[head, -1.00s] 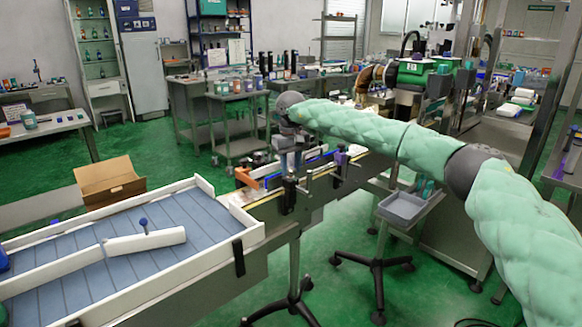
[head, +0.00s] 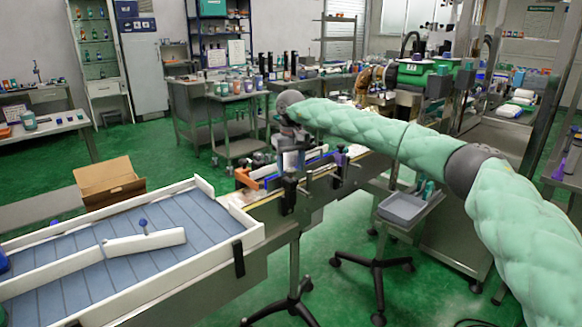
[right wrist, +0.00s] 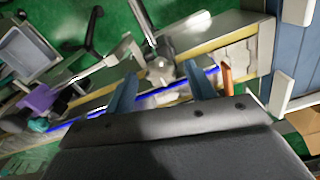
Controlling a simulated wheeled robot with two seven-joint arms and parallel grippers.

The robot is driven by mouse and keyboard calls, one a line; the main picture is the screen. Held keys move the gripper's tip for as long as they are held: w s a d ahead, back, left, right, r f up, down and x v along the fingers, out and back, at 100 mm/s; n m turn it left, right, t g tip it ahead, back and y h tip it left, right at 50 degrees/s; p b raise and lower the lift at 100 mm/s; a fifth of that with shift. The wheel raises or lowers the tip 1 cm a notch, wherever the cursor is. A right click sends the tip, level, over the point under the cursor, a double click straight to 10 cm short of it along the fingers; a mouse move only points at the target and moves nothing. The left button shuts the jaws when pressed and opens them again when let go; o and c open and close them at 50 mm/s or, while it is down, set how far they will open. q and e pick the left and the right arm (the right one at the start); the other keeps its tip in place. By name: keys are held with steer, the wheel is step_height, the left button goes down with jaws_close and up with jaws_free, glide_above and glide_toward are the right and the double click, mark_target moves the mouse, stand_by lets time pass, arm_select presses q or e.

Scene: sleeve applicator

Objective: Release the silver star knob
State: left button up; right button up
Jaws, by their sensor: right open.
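A silver, knob-like fitting (right wrist: 161,73) at the end of a metal rod shows in the right wrist view, and I take it for the silver star knob. My right gripper (right wrist: 159,82) is open, its two blue-grey fingers apart on either side of the fitting in the picture. I cannot tell whether either finger touches it. In the head view my right gripper (head: 291,160) hangs over the conveyor near the blue guide rail. The knob cannot be made out there. My left gripper is not in view.
An orange bracket (head: 244,178) and a purple part (head: 340,160) are on the conveyor near my right gripper. A grey tray (head: 404,208) stands to the right. At the left, a white-walled table (head: 232,247) bears a white bar (head: 145,242).

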mark_target(291, 170)
step_height(291, 170, up, 8)
steer(key=shift+f+b, duration=0.25)
steer(key=shift+b, duration=0.05)
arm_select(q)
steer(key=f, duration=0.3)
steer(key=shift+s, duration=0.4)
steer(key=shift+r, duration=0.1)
